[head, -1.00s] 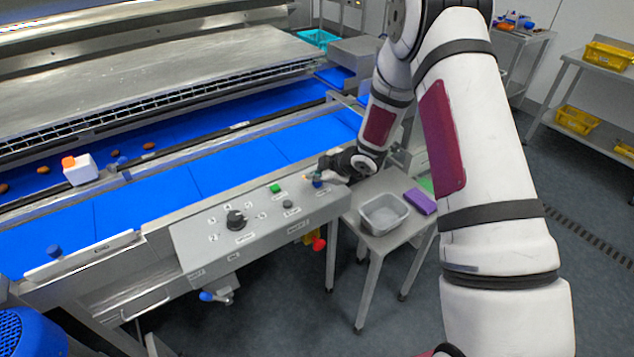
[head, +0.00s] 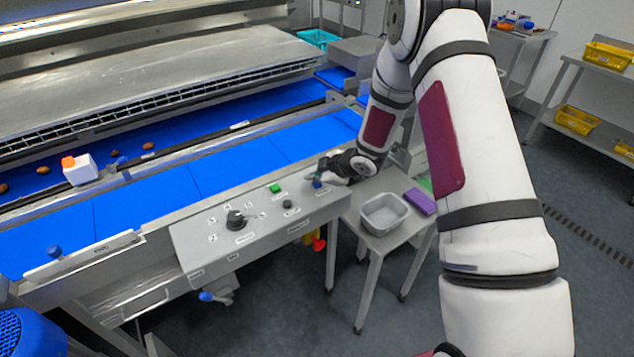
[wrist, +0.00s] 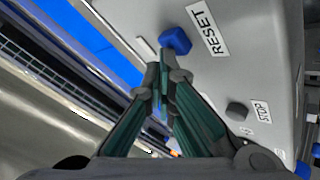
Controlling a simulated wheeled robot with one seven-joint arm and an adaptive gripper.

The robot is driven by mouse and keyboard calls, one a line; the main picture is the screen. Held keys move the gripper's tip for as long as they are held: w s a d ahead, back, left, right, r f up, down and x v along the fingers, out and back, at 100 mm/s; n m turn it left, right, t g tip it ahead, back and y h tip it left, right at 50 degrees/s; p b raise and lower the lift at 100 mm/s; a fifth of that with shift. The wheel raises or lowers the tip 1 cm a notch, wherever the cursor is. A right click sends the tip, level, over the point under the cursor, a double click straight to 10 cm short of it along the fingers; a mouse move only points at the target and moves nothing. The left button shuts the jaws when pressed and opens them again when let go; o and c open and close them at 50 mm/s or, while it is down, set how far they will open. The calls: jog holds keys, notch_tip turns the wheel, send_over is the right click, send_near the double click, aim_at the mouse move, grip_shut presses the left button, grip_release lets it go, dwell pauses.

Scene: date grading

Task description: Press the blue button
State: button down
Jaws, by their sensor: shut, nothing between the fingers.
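The blue button (head: 317,184) stands at the right end of the sloping grey control panel (head: 202,256). In the wrist view the blue button (wrist: 175,41) is a raised block beside a label reading RESET. My gripper (wrist: 159,72) is shut and empty, with its dark green fingers pointing toward the button. The fingertips appear just short of the button's lower left side; whether they touch cannot be told. In the head view my gripper (head: 322,175) is small and dark, right by the button, and partly merges with my wrist.
A green button (head: 275,188), a black knob (head: 236,220) and a small dark button (head: 287,204) share the panel. A red knob (head: 319,245) sits under its front edge. A small table with a grey bin (head: 372,226) stands to the right. The blue belt (head: 140,204) runs behind.

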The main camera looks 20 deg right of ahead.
aim_at(316, 184)
jog(key=shift+r, duration=0.8)
jog(key=shift+r, duration=0.1)
jog(key=shift+r+p, duration=0.35)
jog(key=shift+r, duration=2.05)
